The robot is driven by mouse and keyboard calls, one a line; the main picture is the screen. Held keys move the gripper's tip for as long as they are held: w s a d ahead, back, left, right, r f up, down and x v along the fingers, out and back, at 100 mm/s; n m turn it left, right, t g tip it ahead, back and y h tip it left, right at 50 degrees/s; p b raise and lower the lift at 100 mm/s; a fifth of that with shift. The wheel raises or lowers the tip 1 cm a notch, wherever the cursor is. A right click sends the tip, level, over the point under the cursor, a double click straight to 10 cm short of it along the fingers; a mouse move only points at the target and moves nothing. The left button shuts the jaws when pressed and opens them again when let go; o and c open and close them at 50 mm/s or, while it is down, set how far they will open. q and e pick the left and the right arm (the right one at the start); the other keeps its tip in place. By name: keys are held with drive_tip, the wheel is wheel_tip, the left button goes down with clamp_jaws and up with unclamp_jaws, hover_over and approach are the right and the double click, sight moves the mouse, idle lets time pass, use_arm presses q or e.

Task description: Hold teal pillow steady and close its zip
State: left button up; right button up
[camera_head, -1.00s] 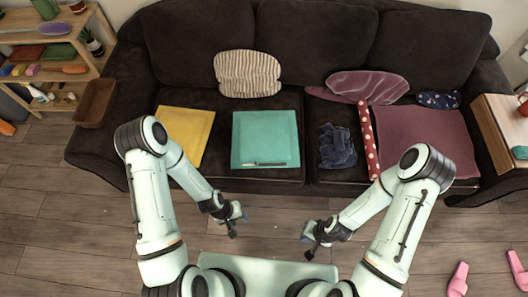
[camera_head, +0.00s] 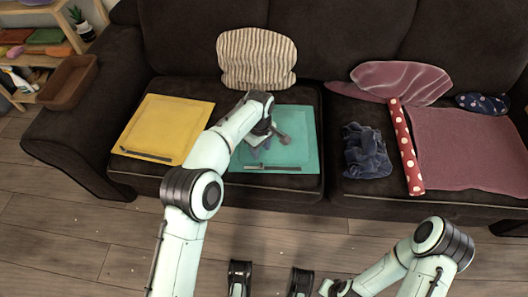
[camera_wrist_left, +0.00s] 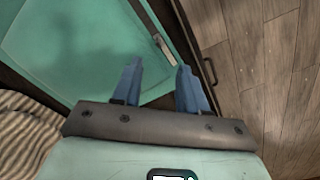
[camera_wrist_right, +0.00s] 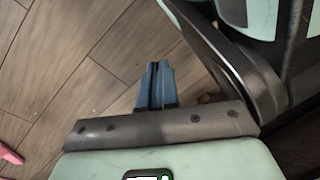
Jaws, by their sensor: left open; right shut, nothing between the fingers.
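My right gripper (camera_wrist_right: 158,68) is shut and empty above the floor, away from the pillow, low in the head view.
A yellow pillow (camera_head: 165,125) with its own zip lies left. A striped cushion (camera_head: 257,60) leans behind. A navy cloth (camera_head: 366,150), a red dotted roll (camera_head: 405,150) and a maroon pillow cover (camera_head: 470,150) lie right. The floor (camera_head: 100,235) in front of the sofa is mostly clear.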

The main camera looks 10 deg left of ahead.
drive_tip(key=o, duration=0.8)
drive_tip(key=shift+f, duration=0.25)
drive_tip(key=shift+c, duration=0.2)
drive_tip(key=n+t+h, duration=0.2)
drive_tip(key=n+t, duration=1.3)
drive_tip(key=n, duration=1.1)
approach(310, 173)
drive_tip(key=x, duration=0.9)
drive_tip(key=shift+w+f, duration=0.1)
drive_tip(key=shift+w, duration=0.1)
